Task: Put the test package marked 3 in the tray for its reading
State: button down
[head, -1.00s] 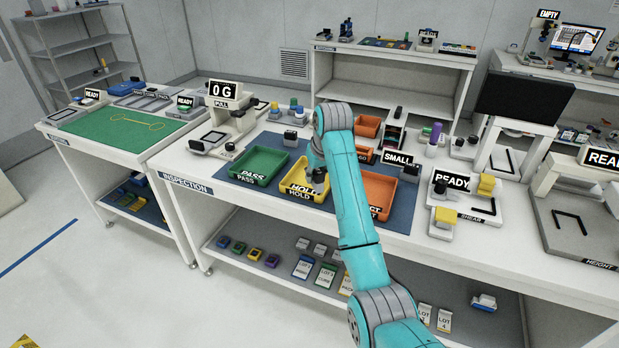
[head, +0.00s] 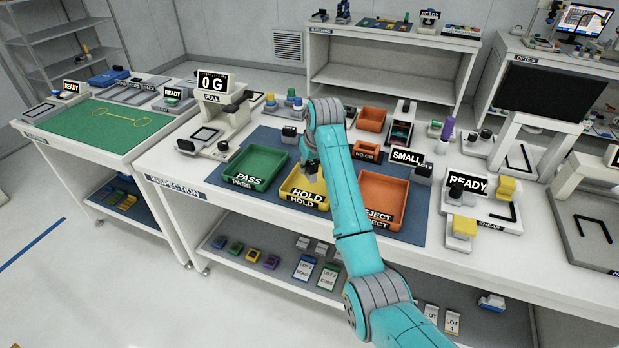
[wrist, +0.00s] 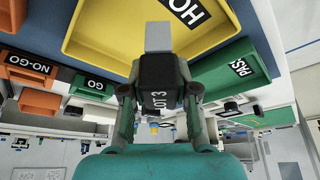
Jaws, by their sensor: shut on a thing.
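My gripper (wrist: 160,90) is shut on a dark package (wrist: 160,72) with a light grey end; its marking reads like "LOT 3", partly hidden by my fingers. In the head view my gripper (head: 310,171) is above the yellow HOLD tray (head: 291,194), near its back part, and my arm covers some of the tray. I cannot tell the package's height above it. The green PASS tray (head: 232,176) stands to the left and the orange REJECT tray (head: 401,203) to the right. All three look empty where visible. The pull tester (head: 212,84) displays "0 G".
Behind the trays are an orange NO-GO bin (head: 366,152), another small orange bin (head: 372,119) and a gauge signed SMALL (head: 405,157). The shear tester (head: 486,210), signed READY, stands at the right. Bare white bench top lies in front of it.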

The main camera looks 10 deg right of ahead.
aim_at(309, 178)
jog(key=shift+f, duration=2.45)
jog(key=shift+f, duration=0.15)
jog(key=c, duration=0.9)
grip_release()
jog(key=v, duration=1.2)
jog(key=shift+d, duration=0.1)
jog(key=shift+s, duration=0.15)
